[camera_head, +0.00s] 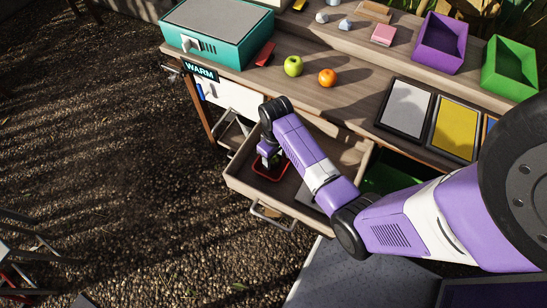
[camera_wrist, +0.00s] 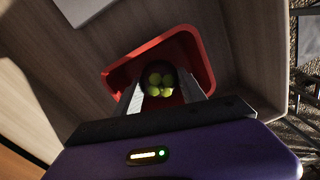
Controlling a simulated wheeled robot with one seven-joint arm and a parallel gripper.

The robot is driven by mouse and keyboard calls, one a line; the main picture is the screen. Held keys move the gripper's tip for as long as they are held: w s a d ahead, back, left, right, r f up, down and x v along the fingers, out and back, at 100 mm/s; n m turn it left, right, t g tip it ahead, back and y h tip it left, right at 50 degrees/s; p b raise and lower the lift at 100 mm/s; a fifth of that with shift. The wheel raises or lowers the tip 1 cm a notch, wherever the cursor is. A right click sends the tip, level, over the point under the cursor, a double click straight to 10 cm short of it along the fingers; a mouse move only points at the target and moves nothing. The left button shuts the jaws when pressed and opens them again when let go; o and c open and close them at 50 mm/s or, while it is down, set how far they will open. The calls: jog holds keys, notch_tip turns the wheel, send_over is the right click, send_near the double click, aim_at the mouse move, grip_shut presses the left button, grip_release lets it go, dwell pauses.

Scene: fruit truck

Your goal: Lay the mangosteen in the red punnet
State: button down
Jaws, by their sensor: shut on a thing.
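The mangosteen (camera_wrist: 160,77), dark with yellow-green leaves on top, sits between my two fingers in the wrist view. My gripper (camera_wrist: 160,92) is shut on it. The red punnet (camera_wrist: 206,66) lies behind and around it in that view, with part of it hidden by my gripper. In the head view my gripper (camera_head: 269,159) points down over the red punnet (camera_head: 270,177), which stands in the open drawer (camera_head: 237,182). I cannot tell whether the mangosteen touches the punnet's floor.
The drawer's walls stand close around the punnet. A green apple (camera_head: 293,66) and an orange (camera_head: 327,77) lie on the counter above. A teal warmer box (camera_head: 218,30), a purple bin (camera_head: 440,42) and a green bin (camera_head: 511,68) also stand there.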

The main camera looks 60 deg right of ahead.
jog(key=shift+f+b, duration=0.45)
jog(key=shift+f, duration=0.55)
dwell(1.4)
jog(key=c, duration=0.6)
grip_release()
jog(key=shift+r, duration=0.15)
notch_tip(320, 180, up, 11)
jog(key=p, duration=1.2)
jog(key=shift+r, duration=0.2)
dwell(0.3)
